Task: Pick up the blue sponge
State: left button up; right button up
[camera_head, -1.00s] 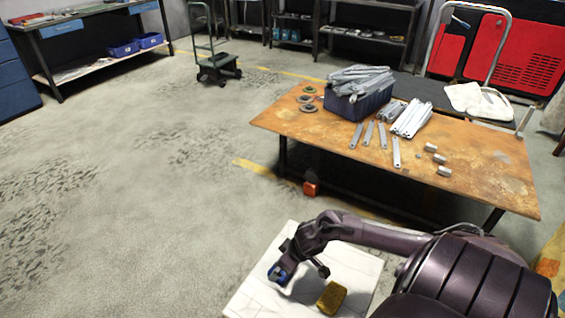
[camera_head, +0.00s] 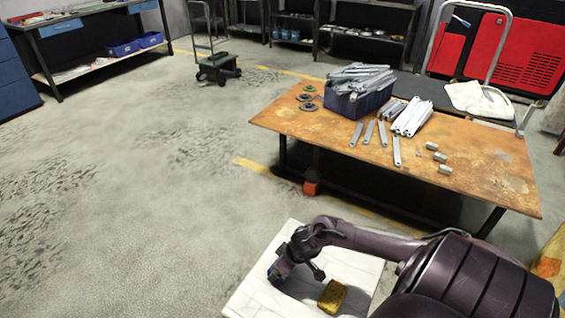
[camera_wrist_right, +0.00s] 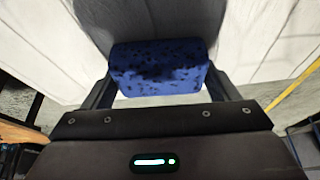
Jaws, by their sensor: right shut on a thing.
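The blue sponge (camera_wrist_right: 160,67), with dark specks, sits between the two fingers of my right gripper (camera_wrist_right: 160,88) in the wrist view. The fingers are shut on its two sides. In the head view my right gripper (camera_head: 276,274) is over the left part of a white-topped stand (camera_head: 250,301). Only a sliver of blue shows there, and most of the sponge is hidden by the gripper. I cannot tell whether the sponge touches the top. My left gripper is not in view.
A yellow-brown sponge (camera_head: 332,296) lies on the white top, right of the gripper. Beyond stands a rusty table (camera_head: 470,165) with a blue bin (camera_head: 357,102) of metal brackets and loose strips. An orange object (camera_head: 311,184) is by its legs. Floor at left is clear.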

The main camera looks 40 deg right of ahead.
jog(key=shift+r, duration=0.6)
notch_tip(320, 180, up, 5)
jog(key=shift+f+p, duration=0.1)
jog(key=shift+p, duration=0.9)
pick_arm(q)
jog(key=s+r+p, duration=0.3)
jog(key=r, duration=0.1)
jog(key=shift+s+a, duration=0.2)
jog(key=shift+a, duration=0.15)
pick_arm(e)
notch_tip(320, 180, up, 14)
